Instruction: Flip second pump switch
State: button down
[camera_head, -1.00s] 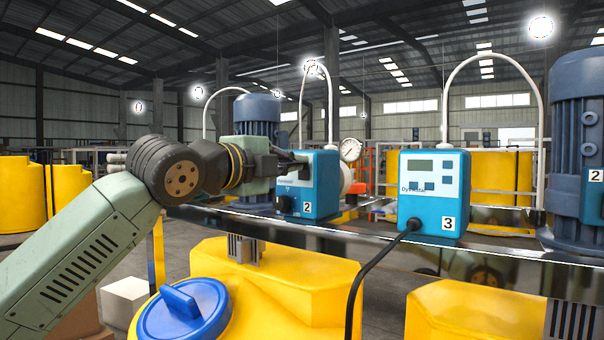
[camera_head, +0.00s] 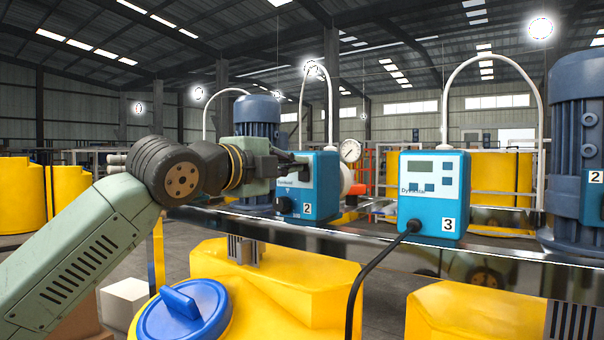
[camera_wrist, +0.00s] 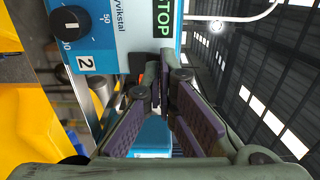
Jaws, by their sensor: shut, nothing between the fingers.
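The second pump (camera_head: 319,190) is a blue box with a white label "2", standing on the metal rail left of centre in the head view. Its face (camera_wrist: 100,38) fills the upper left of the wrist view, turned sideways, with a black dial (camera_wrist: 70,24), the label "2" and a green "TOP" display (camera_wrist: 164,18). My gripper (camera_head: 298,162) is at the upper part of this face. In the wrist view my gripper (camera_wrist: 160,82) has its fingertips close together at the face's lower edge. A small dark and reddish part (camera_wrist: 150,74) shows beside the tips; contact is unclear.
The third pump (camera_head: 434,192) stands to the right with a black cable. Blue-grey motors (camera_head: 578,150) and white hoses rise along the rail (camera_head: 380,238). Yellow tanks (camera_head: 290,285) stand in front, one with a blue lid (camera_head: 185,312).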

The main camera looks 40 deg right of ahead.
jog(key=shift+w+d, duration=0.2)
jog(key=shift+d, duration=0.35)
dwell(0.4)
jog(key=b+v, duration=0.3)
jog(key=v, duration=0.4)
dwell(0.6)
